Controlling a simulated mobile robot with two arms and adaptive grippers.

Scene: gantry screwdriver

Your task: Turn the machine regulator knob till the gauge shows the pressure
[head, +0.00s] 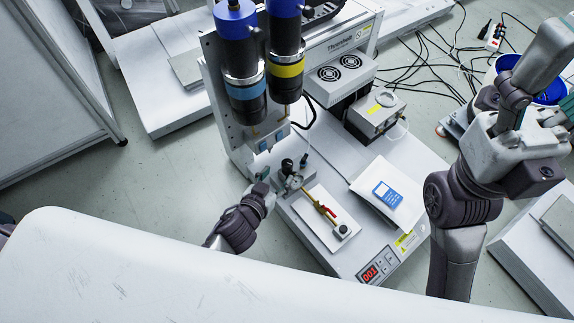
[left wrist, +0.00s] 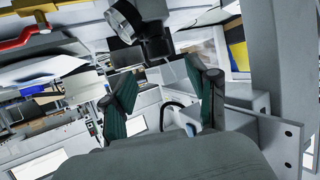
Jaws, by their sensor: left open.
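The regulator (head: 290,181), with a small round gauge and dark knobs, stands on the machine's base in the head view; the gauge reading is too small to make out. My left gripper (head: 267,184) is just left of it, open and apparently empty. In the left wrist view, the left gripper's two teal-padded fingers (left wrist: 163,92) are spread apart. A silver round part with a black body (left wrist: 154,38) shows above and between them, probably the regulator. Whether a finger touches it, I cannot tell. My right gripper (head: 556,114) is partly hidden at the right edge.
A brass valve with a red handle (head: 325,211) is next to the regulator. Two blue-topped cylinders (head: 285,50) stand behind it. A display reading 001 (head: 370,272) is at the base's front. A white table edge (head: 180,262) lies in the foreground. Cables (head: 440,55) cover the floor behind.

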